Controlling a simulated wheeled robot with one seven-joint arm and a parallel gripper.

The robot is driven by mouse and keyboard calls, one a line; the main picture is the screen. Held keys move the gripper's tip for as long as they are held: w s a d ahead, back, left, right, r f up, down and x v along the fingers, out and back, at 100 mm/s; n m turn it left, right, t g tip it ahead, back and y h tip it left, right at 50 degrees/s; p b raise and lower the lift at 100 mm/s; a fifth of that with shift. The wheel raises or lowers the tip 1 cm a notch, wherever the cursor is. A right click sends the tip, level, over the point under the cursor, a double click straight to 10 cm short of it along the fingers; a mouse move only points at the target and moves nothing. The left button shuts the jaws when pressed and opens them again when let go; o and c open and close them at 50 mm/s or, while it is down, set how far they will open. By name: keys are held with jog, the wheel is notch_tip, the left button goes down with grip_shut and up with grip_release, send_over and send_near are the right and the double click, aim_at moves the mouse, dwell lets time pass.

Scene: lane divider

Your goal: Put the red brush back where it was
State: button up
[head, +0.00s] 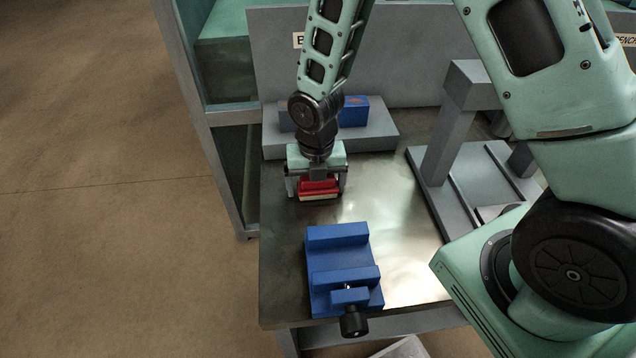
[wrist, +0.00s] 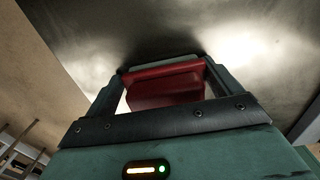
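The red brush (head: 319,187) has a red body and a pale strip along its lower edge. It is between the fingers of my gripper (head: 317,185), over the back left part of the metal bench (head: 285,255). In the wrist view the red body (wrist: 165,85) fills most of the space between the fingertips of my gripper (wrist: 165,68), which appear closed against its ends. The pale underside is close to the bench top; I cannot tell whether it touches.
A blue vise (head: 338,235) with a black knob stands in front of my gripper. Behind is a low grey step (head: 383,135) carrying a blue block (head: 354,111), backed by a grey panel (head: 270,60). A grey stand (head: 447,135) is at right. Bare bench lies between vise and stand.

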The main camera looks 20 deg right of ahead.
jog(key=shift+s+d+f, duration=0.3)
jog(key=shift+d+f, duration=0.05)
jog(key=shift+f, duration=0.25)
jog(key=shift+w+r, duration=0.1)
jog(key=shift+r, duration=0.35)
notch_tip(320, 180, up, 12)
jog(key=shift+w+a+r, duration=0.1)
jog(key=shift+a+r, duration=0.05)
jog(key=shift+r, duration=0.05)
jog(key=s+a+r+m, duration=0.3)
jog(key=s+r+m, duration=0.1)
jog(key=s+m, duration=0.6)
jog(key=s+a+r+m, duration=0.3)
jog(key=s+m, duration=0.7)
jog(key=m, duration=0.4)
jog(key=shift+a+r+m+y, duration=0.15)
jog(key=shift+r+m+y, duration=0.15)
jog(key=shift+r+m, duration=0.15)
